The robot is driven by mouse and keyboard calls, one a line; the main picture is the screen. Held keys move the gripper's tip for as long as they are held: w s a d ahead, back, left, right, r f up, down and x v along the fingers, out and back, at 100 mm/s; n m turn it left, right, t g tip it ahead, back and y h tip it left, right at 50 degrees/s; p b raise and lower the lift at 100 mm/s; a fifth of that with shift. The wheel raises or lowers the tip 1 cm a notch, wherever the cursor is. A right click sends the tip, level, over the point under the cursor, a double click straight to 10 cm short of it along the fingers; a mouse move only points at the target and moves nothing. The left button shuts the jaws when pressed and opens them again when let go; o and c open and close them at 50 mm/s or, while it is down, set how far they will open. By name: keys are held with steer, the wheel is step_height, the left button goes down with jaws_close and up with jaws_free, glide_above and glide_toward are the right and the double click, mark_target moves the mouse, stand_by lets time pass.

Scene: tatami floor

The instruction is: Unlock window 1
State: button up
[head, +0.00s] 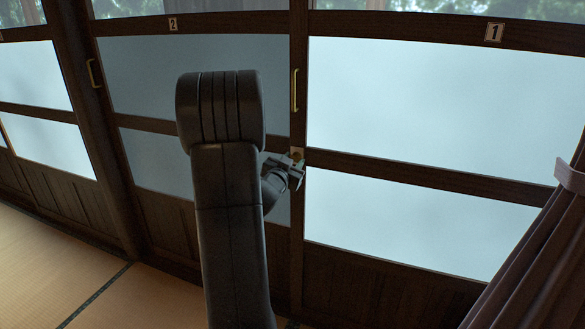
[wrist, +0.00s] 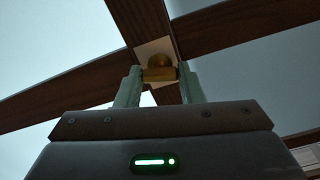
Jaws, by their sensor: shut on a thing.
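Window 1 is the right panel, with a dark wooden frame, pale frosted panes (head: 430,100) and a plate marked 1 (head: 494,32). A brass lock (wrist: 159,74) on a pale plate sits on its left upright, where a crossbar meets it. In the head view the lock (head: 297,153) is small and partly hidden by my gripper (head: 296,168). In the wrist view the two pale green fingers of my gripper (wrist: 160,84) stand on either side of the brass piece and are shut on it. A brass handle (head: 294,90) is above the lock on the same upright.
Window 2, with its number plate (head: 172,24), is to the left and partly behind my arm. A brass handle (head: 92,74) is at its left edge. A gathered curtain (head: 540,260) hangs at the lower right. Tatami floor (head: 60,260) is clear at the lower left.

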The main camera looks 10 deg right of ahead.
steer(key=shift+f+m+b, duration=0.1)
steer(key=shift+m+b, duration=5.15)
steer(key=shift+m, duration=2.15)
steer(key=o, duration=1)
steer(key=p+v, duration=0.2)
steer(key=v, duration=1.2)
